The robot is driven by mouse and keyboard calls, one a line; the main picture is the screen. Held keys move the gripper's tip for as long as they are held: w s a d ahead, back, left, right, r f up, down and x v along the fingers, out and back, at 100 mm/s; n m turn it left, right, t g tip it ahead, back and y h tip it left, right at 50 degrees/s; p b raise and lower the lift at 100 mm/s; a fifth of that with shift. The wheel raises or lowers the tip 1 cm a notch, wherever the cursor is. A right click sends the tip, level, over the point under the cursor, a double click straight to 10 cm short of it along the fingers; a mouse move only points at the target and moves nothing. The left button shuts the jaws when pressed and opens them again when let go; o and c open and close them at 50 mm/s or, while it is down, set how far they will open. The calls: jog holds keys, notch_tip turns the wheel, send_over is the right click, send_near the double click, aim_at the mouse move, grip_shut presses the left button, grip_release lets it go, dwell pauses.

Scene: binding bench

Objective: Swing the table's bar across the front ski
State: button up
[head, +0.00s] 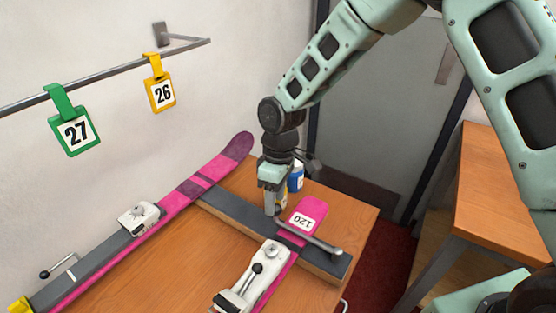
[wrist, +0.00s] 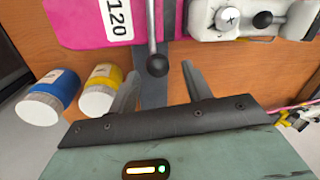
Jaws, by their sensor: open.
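The front ski (head: 309,210), pink with a white 120 label, lies on the table (head: 185,255); its pink end also shows in the wrist view (wrist: 68,22). The table's bar (head: 312,238) is a thin metal rod. It passes over the front ski between the label and the white binding (head: 262,274). In the wrist view the bar (wrist: 151,25) ends in a black ball (wrist: 157,65). My gripper (head: 271,210) is at this ball end, with its open fingers (wrist: 160,82) apart on either side. In the head view the gripper hides the ball.
A second pink and grey ski (head: 185,195) lies along the wall side. A blue bottle (head: 296,178) and a yellow bottle (wrist: 102,88) stand close behind my gripper. Tags 27 (head: 75,133) and 26 (head: 161,94) hang from a wall rail.

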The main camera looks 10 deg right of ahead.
notch_tip(320, 180, up, 13)
jog(key=w+d+b, duration=0.1)
jog(key=w, duration=0.1)
jog(key=shift+d, duration=0.15)
jog(key=s+d+m+t, duration=0.1)
jog(key=s+m, duration=0.1)
jog(key=s, duration=1.1)
jog(key=s+d+m, duration=0.1)
jog(key=s+d, duration=0.1)
jog(key=s, duration=1.1)
jog(key=shift+r+m+t+h, duration=0.15)
jog(key=shift+m+t+h, duration=0.15)
jog(key=shift+m+t, duration=0.1)
